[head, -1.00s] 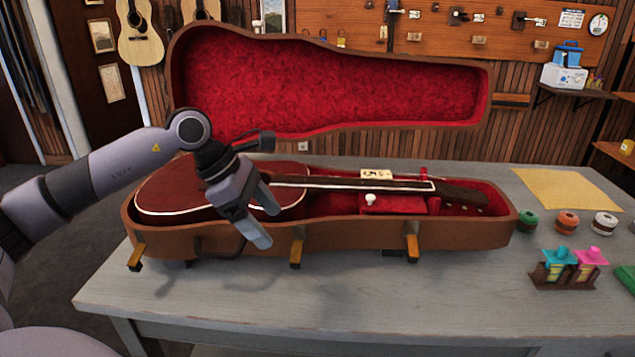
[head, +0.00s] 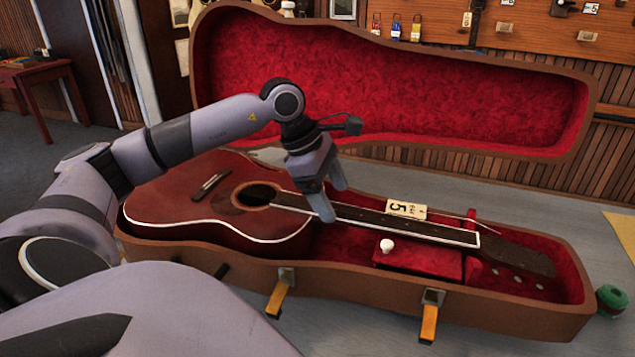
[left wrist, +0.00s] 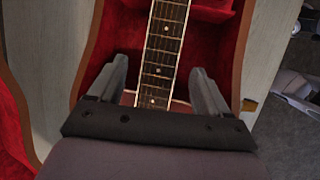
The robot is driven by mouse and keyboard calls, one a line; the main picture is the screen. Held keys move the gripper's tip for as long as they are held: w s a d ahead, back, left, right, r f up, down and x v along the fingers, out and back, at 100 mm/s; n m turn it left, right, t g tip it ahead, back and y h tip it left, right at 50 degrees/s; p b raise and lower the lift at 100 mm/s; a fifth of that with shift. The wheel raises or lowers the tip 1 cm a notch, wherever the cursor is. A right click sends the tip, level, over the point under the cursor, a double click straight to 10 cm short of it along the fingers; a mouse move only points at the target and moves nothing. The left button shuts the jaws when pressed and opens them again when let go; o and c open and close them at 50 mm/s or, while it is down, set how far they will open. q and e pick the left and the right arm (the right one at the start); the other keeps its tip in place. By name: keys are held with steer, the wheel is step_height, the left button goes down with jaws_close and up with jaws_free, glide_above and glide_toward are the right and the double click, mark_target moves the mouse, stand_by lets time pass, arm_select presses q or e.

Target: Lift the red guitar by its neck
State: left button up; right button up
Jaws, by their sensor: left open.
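The red guitar (head: 165,208) lies face up in an open, red-lined case (head: 500,312), its body at the left and its dark neck (head: 400,226) running right to the headstock (head: 515,257). My left gripper (head: 334,202) is above the neck near the body end, fingers pointing down. In the left wrist view the gripper (left wrist: 158,85) is open, with the fretted neck (left wrist: 163,55) between its fingers and a gap on both sides. I cannot tell how high the fingertips are above the neck. My right gripper is not in view.
The raised case lid (head: 400,90) stands behind the guitar. Orange-yellow latches (head: 429,322) hang at the case front. A green spool (head: 611,300) sits at right.

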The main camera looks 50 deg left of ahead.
mark_target(341, 210)
arm_select(q)
steer(key=p+x, duration=0.1)
steer(key=x, duration=0.4)
jaws_close()
steer(key=shift+r, duration=0.15)
